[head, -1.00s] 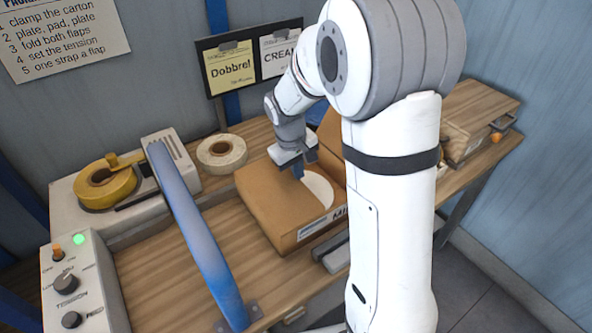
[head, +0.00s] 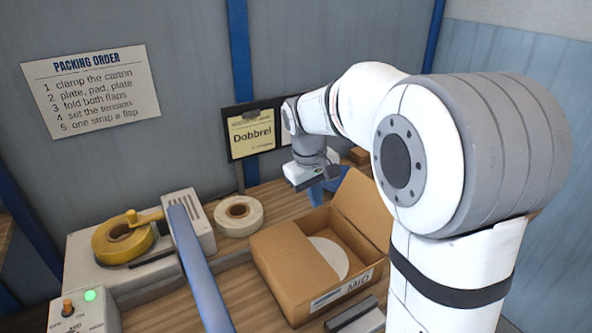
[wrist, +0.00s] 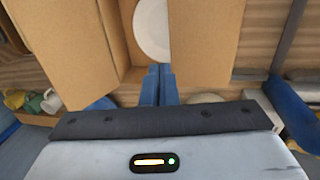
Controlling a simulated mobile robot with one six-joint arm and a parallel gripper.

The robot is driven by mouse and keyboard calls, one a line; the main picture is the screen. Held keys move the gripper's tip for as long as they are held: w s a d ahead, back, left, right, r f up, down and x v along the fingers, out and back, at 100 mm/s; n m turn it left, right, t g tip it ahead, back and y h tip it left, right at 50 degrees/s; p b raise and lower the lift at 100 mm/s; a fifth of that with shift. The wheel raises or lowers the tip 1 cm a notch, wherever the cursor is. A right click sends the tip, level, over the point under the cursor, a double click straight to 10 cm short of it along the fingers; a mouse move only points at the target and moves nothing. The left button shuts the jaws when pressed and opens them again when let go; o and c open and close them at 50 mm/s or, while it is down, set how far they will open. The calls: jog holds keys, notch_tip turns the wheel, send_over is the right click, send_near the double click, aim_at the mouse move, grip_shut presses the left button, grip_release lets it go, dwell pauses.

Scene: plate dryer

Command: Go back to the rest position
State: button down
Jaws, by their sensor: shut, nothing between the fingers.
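My gripper (head: 322,190) is raised above and behind the carton (head: 338,301), apart from it, with its blue fingers partly hidden by the wrist. In the wrist view, the blue fingertips (wrist: 159,70) are together with nothing between them. The carton's left flap (head: 290,256) lies folded in over the opening. The right flap (head: 362,212) stands up and open. A white plate (head: 331,257) lies inside, partly covered by the left flap. The plate (wrist: 152,28) also shows between the two brown flaps in the wrist view.
A blue strapping arch (head: 198,265) stands left of the carton. A control box with a lit green lamp (head: 90,295) sits front left. In the wrist view, cups (wrist: 50,101) show at left.

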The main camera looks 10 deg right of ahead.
jog(key=s+d+m+t, duration=0.1)
jog(key=s+m, duration=0.1)
jog(key=s, duration=0.9)
jog(key=s+d+m+t+y, duration=0.1)
jog(key=s+m, duration=0.1)
jog(key=s, duration=0.8)
jog(key=shift+s+d+f+t+y, duration=0.3)
jog(key=shift+s+t, duration=0.1)
